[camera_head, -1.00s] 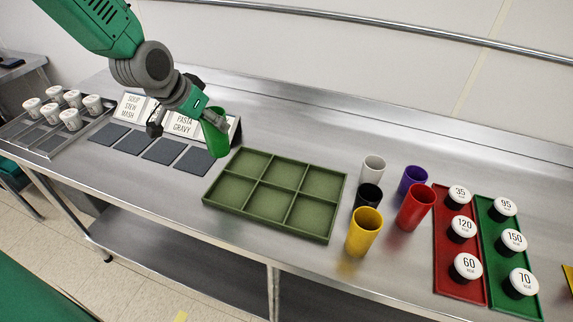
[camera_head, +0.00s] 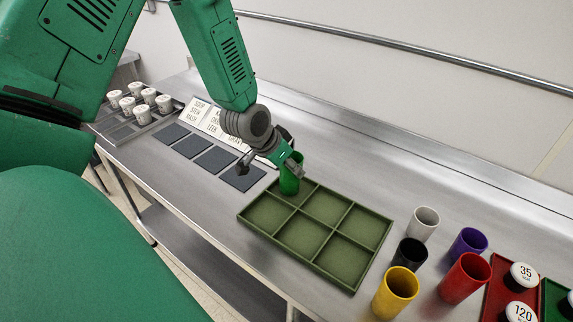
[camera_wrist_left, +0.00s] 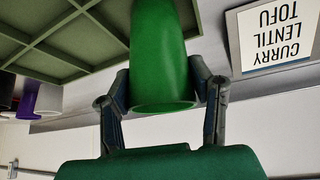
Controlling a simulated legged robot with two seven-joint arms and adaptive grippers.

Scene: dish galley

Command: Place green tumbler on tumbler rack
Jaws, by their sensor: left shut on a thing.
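The green tumbler (camera_head: 290,180) is held in my left gripper (camera_head: 288,166), near the far left corner of the tumbler rack in the head view. In the left wrist view the tumbler (camera_wrist_left: 160,60) sits between the two fingers of my left gripper (camera_wrist_left: 162,85), which are shut on its sides. The tumbler rack (camera_head: 318,232) is an olive green tray with several square compartments, all empty in view. It also shows at the upper left of the left wrist view (camera_wrist_left: 60,42). I cannot tell whether the tumbler touches the rack. My right gripper is not in view.
Right of the rack stand a white tumbler (camera_head: 424,224), a black tumbler (camera_head: 409,254), a yellow tumbler (camera_head: 397,292), a purple tumbler (camera_head: 467,246) and a red tumbler (camera_head: 464,278). Dark mats (camera_head: 213,159) and label cards (camera_head: 212,120) lie left. White-lidded cups (camera_head: 143,115) stand farther left.

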